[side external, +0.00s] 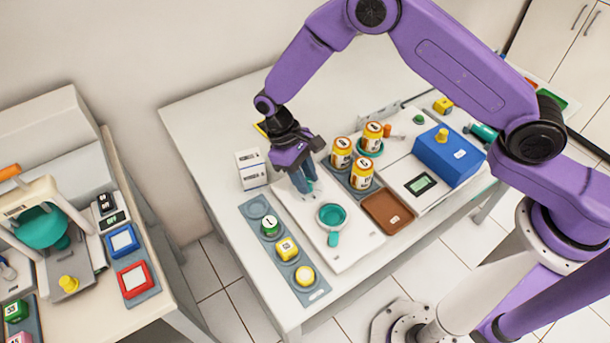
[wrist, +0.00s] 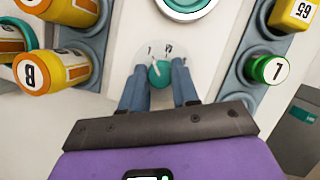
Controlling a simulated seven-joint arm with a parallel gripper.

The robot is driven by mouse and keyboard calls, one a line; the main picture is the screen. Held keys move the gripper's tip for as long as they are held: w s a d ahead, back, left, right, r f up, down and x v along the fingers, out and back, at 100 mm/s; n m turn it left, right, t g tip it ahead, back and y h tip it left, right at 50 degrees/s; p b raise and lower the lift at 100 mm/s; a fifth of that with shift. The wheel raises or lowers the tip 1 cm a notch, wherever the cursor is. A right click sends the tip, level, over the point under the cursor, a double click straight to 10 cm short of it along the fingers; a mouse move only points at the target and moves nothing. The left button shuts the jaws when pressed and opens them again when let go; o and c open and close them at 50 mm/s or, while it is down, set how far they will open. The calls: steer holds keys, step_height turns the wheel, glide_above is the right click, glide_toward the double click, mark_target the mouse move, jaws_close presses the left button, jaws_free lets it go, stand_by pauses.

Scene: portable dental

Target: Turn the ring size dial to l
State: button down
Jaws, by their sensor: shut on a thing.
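The ring size dial shows in the wrist view as a teal knob (wrist: 160,76) with a white pointer, on a round pale plate (wrist: 137,62) with small dark marks. The pointer tilts toward the upper left, near one mark; the marks are too small to read surely. My gripper (wrist: 157,76) is shut on the knob, with one blue finger on each side. In the side view my gripper (side external: 304,182) reaches down to the white panel (side external: 350,254), and its fingers hide the dial there.
Orange jars (side external: 362,173), a brown tray (side external: 387,213) and a blue box (side external: 447,156) stand right.

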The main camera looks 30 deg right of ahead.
steer(key=shift+n, duration=0.3)
steer(key=shift+r, duration=0.1)
steer(key=c, duration=0.8)
jaws_free()
steer(key=shift+c, duration=0.2)
steer(key=v, duration=1.7)
steer(key=shift+a, duration=0.25)
steer(key=shift+r, duration=0.15)
